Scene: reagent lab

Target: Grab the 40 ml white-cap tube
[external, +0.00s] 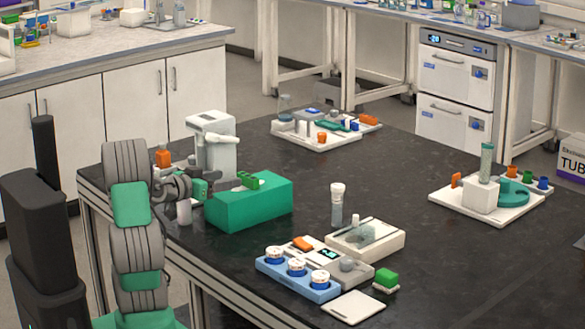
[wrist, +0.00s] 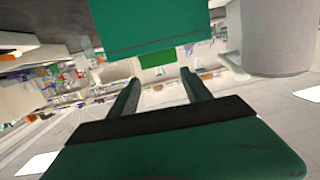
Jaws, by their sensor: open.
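A clear tube with a white cap (external: 337,205) stands upright on the dark table, right of the green box. It is the likely 40 ml tube, but no volume label is readable. I cannot make it out in the wrist view. My gripper (external: 208,188) is at the table's left side, beside the green box and well left of the tube. In the wrist view my gripper (wrist: 160,82) shows two dark fingers spread apart with nothing between them.
A green box (external: 250,205) with small green pieces on top lies between my gripper and the tube. A white instrument (external: 211,145) stands behind my gripper. A white tray (external: 390,243) and a blue rack (external: 290,283) sit in front of the tube. The table's middle is clear.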

